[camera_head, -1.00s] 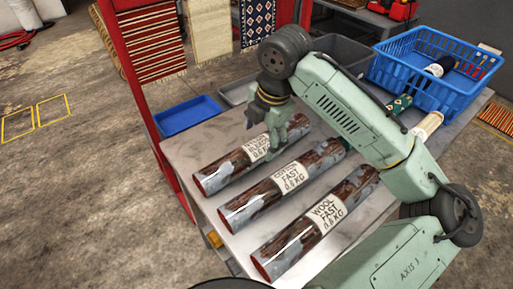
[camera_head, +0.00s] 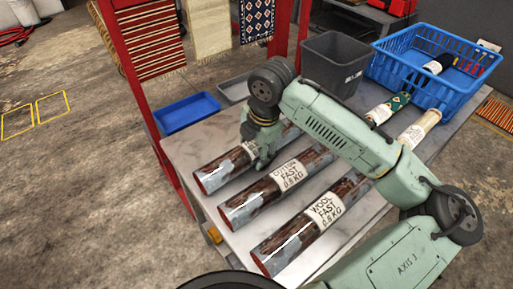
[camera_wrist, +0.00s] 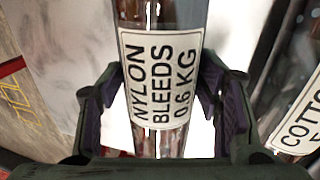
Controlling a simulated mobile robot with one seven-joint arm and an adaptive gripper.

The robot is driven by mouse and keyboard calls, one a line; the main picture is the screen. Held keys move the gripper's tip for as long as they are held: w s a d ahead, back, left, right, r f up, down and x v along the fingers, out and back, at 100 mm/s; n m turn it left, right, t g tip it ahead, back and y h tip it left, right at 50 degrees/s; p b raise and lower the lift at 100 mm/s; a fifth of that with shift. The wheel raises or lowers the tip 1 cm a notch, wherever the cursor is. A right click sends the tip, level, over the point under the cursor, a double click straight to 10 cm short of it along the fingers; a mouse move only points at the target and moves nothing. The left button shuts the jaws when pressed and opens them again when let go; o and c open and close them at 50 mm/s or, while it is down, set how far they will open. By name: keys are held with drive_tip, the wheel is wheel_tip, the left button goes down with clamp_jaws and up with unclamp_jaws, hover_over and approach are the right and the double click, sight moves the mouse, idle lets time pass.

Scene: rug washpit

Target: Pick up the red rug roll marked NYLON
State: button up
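The NYLON rug roll (camera_head: 224,171) is the farthest of three rolls lying side by side on the grey table. It is glossy, mottled dark red-brown and grey, with a red end. In the wrist view the roll (camera_wrist: 162,14) has a white label reading NYLON BLEEDS 0.6 KG. My gripper (camera_head: 258,164) is down over this roll and hides its label in the head view. In the wrist view my gripper's fingers (camera_wrist: 166,105) stand apart, one on each side of the labelled part. A light gap shows between the right finger and the roll.
The COTTON roll (camera_head: 262,190) lies close beside it, and the WOOL roll (camera_head: 290,242) is nearer. A blue basket (camera_head: 420,86) and a dark grey bin (camera_head: 333,66) stand at the table's back. A blue tray (camera_head: 187,113) is beyond the table's left edge.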

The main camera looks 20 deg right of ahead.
clamp_jaws()
idle(0.6)
